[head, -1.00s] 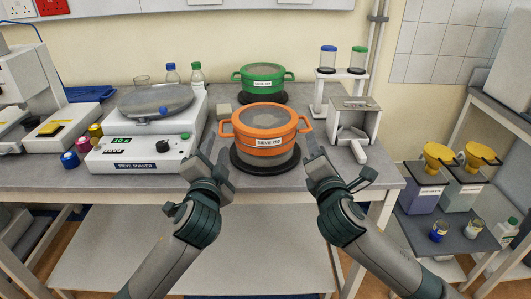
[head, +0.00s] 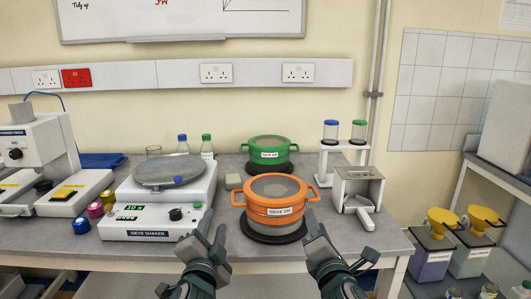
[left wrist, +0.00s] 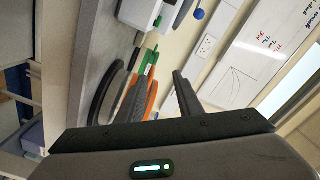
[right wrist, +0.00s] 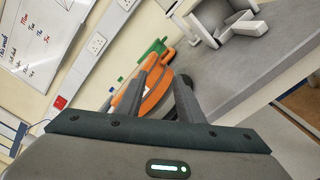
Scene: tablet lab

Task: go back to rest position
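My left gripper (head: 205,236) is open and empty in front of the bench, at the lower middle of the head view. My right gripper (head: 318,231) is open and empty to its right. The orange sieve pot (head: 273,208) stands upright on a black round base behind and between them, apart from both. Its lid is on and its label faces me. It also shows beyond the fingers in the left wrist view (left wrist: 151,101) and the right wrist view (right wrist: 156,92). The green sieve pot (head: 269,152) stands behind it on another black base.
The sieve shaker (head: 150,215) stands left of the pots. A white device (head: 358,188) and a stand with two jars (head: 342,148) are at the right. Small coloured pots (head: 80,229) sit left of the shaker. A side shelf with yellow funnels (head: 442,217) is far right.

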